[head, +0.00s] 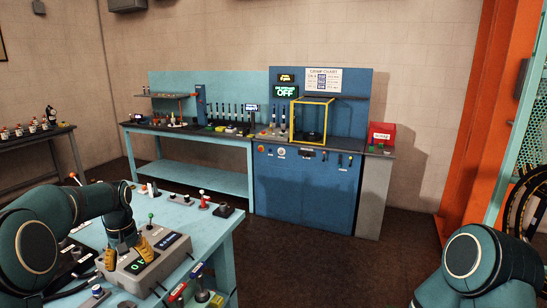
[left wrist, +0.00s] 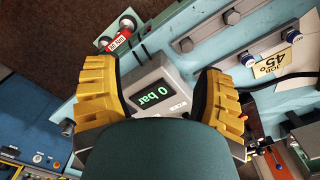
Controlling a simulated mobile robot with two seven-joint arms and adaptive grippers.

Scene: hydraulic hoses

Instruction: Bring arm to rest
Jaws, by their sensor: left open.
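My left gripper (head: 128,252) is open, its yellow ribbed fingers pointing down over a grey box (head: 160,262) on the light blue bench at the lower left. Nothing shows between the fingers in the left wrist view, where the gripper (left wrist: 155,75) spreads to both sides of the box's display (left wrist: 152,97), which reads "0 bar". I cannot tell whether the fingers touch the box. My left arm (head: 55,225) reaches in from the left, bent. My right arm (head: 480,262) shows only as a dark green joint at the lower right; its gripper is out of view.
The light blue bench (head: 190,218) carries small fittings and levers near the left gripper. An orange post (head: 490,125) stands right. The floor between is clear.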

